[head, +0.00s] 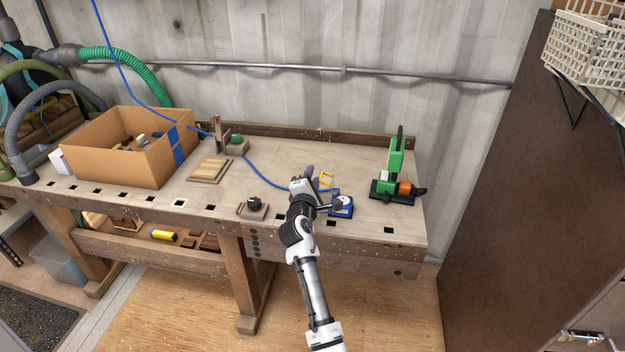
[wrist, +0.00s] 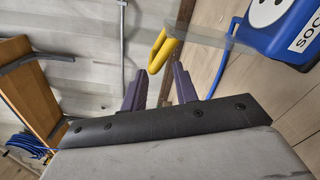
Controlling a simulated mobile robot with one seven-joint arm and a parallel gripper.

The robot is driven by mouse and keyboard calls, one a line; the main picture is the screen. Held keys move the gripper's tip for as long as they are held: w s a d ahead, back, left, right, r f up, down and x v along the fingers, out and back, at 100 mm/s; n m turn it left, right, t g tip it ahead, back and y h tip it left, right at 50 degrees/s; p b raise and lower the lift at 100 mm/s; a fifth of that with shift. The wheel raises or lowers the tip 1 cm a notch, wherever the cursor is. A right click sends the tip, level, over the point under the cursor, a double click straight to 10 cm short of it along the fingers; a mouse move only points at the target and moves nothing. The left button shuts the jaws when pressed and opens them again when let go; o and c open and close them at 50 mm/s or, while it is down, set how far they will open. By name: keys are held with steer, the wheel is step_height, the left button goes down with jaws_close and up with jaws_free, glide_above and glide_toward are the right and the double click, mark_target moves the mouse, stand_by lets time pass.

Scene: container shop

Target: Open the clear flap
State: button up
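The blue box (head: 342,207) with a white face-like marking stands on the workbench, just right of my gripper (head: 309,172). In the wrist view the blue box (wrist: 283,28) is at the upper right. A clear flap (wrist: 212,38) extends left from it, with a yellow loop handle (wrist: 163,50) at its outer end. The yellow handle also shows in the head view (head: 327,178). My gripper (wrist: 157,80) has its two purple fingers apart with nothing between them. The handle lies just beyond the fingertips, roughly in line with the gap. I cannot tell whether they touch.
On the workbench (head: 290,220), a green and black device (head: 395,175) stands to the right. A cardboard box (head: 115,160) stands at the left, with a wooden board (head: 210,169) beside it. A small black-topped block (head: 253,206) is left of my arm. A blue hose (head: 262,178) runs behind.

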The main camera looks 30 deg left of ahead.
steer(key=shift+f, duration=0.15)
steer(key=b+v, duration=0.2)
steer(key=v, duration=1.1)
steer(key=shift+s+b, duration=0.3)
steer(key=shift+s, duration=0.1)
steer(key=shift+d, duration=0.1)
